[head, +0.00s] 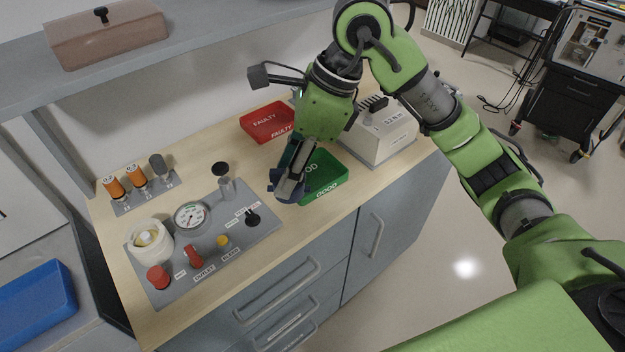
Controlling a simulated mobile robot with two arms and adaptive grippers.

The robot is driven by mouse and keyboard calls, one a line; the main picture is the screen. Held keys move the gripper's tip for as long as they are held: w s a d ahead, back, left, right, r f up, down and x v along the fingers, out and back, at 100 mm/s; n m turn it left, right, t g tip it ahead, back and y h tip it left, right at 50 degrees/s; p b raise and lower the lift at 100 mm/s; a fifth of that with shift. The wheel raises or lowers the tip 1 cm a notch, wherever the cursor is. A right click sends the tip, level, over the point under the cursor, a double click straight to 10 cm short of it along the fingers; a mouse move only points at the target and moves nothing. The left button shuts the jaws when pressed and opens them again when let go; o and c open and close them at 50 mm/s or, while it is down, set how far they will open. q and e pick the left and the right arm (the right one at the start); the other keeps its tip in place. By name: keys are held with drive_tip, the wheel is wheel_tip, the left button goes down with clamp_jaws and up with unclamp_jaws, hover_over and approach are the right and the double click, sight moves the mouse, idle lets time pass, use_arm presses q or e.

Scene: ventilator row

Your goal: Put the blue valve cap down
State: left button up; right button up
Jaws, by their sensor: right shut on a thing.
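My right gripper (289,190) points down, just left of the green tray marked GOOD (327,190) and partly in front of it. It is shut on the blue valve cap (275,186), which shows only as dark blue parts around the fingers; the gripper hides much of it. I cannot tell whether the cap touches the worktop or the tray. The red tray marked FAULTY (266,122) stands behind. My left gripper is not in view.
The grey test panel (210,260) at the left carries a pressure gauge (192,217), a white round fitting (149,241) and red knobs. Orange-topped plugs (135,176) stand in a holder behind. A beige box (383,133) stands right of the green tray. Some bare wooden worktop (195,158) lies behind the panel.

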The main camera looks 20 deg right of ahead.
drive_tip(key=shift+w+r+m, duration=0.15)
drive_tip(key=shift+w+m, duration=0.15)
drive_tip(key=shift+m, duration=0.3)
drive_tip(key=w+d+f+p, duration=0.3)
drive_tip(key=w+d+f, duration=0.1)
drive_tip(key=w, duration=0.4)
drive_tip(key=p, duration=0.4)
hover_over(312, 175)
drive_tip(key=s+a, duration=0.2)
drive_tip(key=a, duration=0.2)
wheel_tip(312, 175, down, 8)
drive_tip(key=shift+d+f, duration=0.15)
drive_tip(key=shift+f, duration=0.25)
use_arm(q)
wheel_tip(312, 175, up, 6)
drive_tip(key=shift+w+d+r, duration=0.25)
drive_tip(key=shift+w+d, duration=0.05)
use_arm(e)
drive_tip(key=shift+t, duration=0.3)
drive_tip(key=shift+f, duration=0.1)
use_arm(q)
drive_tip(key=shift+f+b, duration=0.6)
drive_tip(key=shift+b, duration=0.2)
use_arm(e)
drive_tip(key=shift+f, duration=0.55)
